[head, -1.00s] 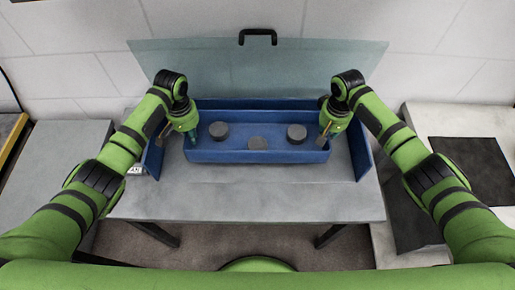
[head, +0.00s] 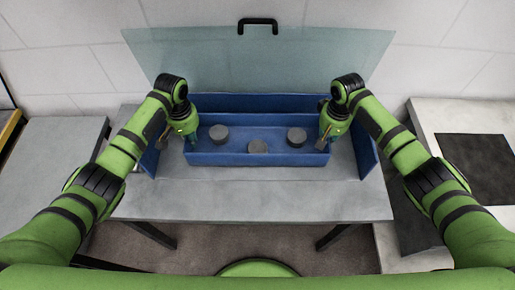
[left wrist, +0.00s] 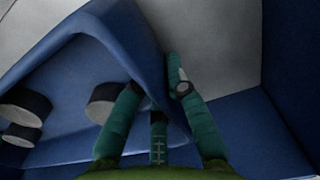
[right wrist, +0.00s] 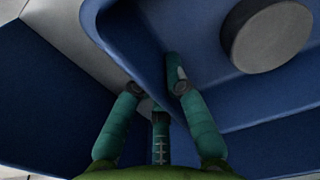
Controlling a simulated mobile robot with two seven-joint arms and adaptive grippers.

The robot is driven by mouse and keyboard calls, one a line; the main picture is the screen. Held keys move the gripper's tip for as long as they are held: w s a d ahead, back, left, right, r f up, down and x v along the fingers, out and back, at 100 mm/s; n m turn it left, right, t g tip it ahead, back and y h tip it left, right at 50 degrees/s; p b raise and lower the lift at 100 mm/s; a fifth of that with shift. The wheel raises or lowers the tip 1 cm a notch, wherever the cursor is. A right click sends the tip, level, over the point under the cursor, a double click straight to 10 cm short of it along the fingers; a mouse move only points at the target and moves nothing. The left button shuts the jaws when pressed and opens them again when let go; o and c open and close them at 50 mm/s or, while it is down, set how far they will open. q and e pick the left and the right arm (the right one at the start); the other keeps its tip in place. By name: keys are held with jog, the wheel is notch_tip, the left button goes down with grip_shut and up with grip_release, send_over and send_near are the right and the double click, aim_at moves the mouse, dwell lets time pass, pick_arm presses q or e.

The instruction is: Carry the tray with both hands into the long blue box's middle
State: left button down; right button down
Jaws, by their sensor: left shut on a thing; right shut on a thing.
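The blue tray (head: 258,159) is an open rectangle carrying three dark grey round discs: a left one (head: 218,132), a middle one (head: 257,146) and a right one (head: 297,136). My left gripper (head: 191,139) is shut on the tray's left end wall, which shows between the fingers in the left wrist view (left wrist: 138,38). My right gripper (head: 325,138) is shut on the right end wall, also seen in the right wrist view (right wrist: 140,45). The tray looks level, between the end walls of the long blue box (head: 367,150). Its height above the box floor cannot be told.
The box stands on a grey table (head: 250,200) with a bare front strip. A clear upright panel (head: 258,65) with a black handle (head: 258,24) rises behind it. Side tables stand left (head: 45,160) and right (head: 440,115); the right one bears a dark mat (head: 478,165).

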pick_arm(q)
jog(key=shift+f, duration=0.4)
pick_arm(e)
jog(key=shift+f, duration=0.4)
pick_arm(q)
jog(key=c, duration=1.3)
grip_release()
pick_arm(e)
jog(key=c, duration=1.3)
grip_release()
pick_arm(q)
jog(key=shift+s, duration=0.1)
pick_arm(e)
jog(key=shift+s, duration=0.1)
pick_arm(q)
notch_tip(320, 180, up, 12)
pick_arm(e)
jog(key=shift+r, duration=0.1)
notch_tip(320, 180, up, 12)
jog(key=shift+f, duration=0.1)
